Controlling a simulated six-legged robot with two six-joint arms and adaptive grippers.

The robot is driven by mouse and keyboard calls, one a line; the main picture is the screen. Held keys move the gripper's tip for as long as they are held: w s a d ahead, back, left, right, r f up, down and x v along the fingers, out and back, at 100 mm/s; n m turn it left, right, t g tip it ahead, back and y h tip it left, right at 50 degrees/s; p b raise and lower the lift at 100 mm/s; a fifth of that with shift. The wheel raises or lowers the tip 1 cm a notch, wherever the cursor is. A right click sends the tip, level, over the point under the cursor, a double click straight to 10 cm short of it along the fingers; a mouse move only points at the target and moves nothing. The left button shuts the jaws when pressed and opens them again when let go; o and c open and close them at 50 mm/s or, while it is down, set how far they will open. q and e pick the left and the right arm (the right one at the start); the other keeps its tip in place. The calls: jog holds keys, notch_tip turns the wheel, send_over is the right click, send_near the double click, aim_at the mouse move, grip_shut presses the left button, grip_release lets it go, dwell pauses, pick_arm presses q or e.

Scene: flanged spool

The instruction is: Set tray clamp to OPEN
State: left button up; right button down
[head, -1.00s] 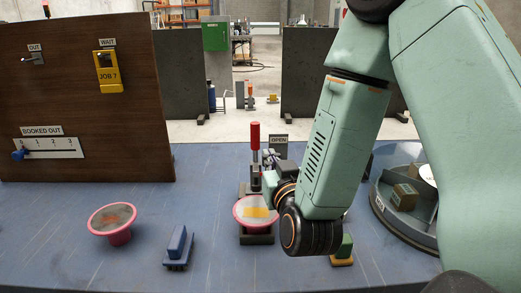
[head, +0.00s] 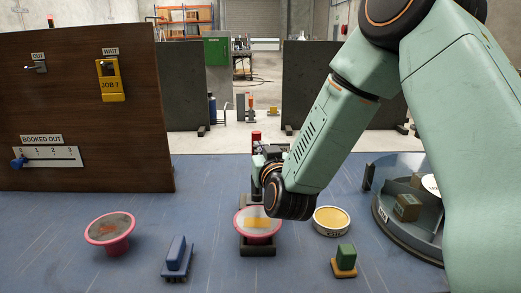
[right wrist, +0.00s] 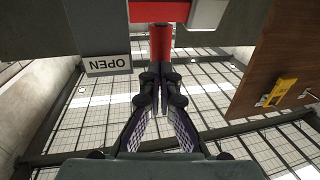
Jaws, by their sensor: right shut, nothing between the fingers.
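The tray clamp's red handle (head: 256,137) stands upright at the back of the table, behind a pink-rimmed spool (head: 257,223) in a dark holder (head: 257,249). In the right wrist view the red handle (right wrist: 160,42) is just beyond the fingertips, and the OPEN sign (right wrist: 107,64) appears upside down to its left. My right gripper (right wrist: 160,78) is shut and empty, close to the handle; I cannot tell whether it touches. In the head view my right wrist hides the clamp's lower part and the OPEN sign. My left gripper is not in view.
A second pink spool (head: 110,231) and a blue block-like piece (head: 176,257) are at the left. A yellow-topped round tin (head: 331,221), a green block on a yellow base (head: 345,260) and a round divided tray (head: 405,222) are at the right. A brown panel (head: 90,110) stands back left.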

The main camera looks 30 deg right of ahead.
aim_at(260, 138)
jog(key=shift+d, duration=0.1)
jog(key=shift+w, duration=0.1)
jog(key=w+g+p, duration=0.1)
jog(key=p, duration=0.3)
jog(key=w+d+g+y+p, duration=0.1)
jog(key=g+p, duration=0.1)
jog(key=p, duration=0.3)
jog(key=w+d+r+m+g+y+p, duration=0.1)
jog(key=w+g+p, duration=0.1)
jog(key=p, duration=0.2)
jog(key=shift+d+r, duration=0.1)
jog(key=shift+d, duration=0.1)
jog(key=shift+w+d+g+p, duration=0.3)
jog(key=shift+g+p, duration=0.1)
jog(key=shift+p, duration=0.35)
jog(key=shift+w+f, duration=0.1)
jog(key=shift+f, duration=0.2)
jog(key=shift+w+d+f+p, duration=0.2)
jog(key=shift+w+d+p, duration=0.05)
jog(key=shift+w+p, duration=0.2)
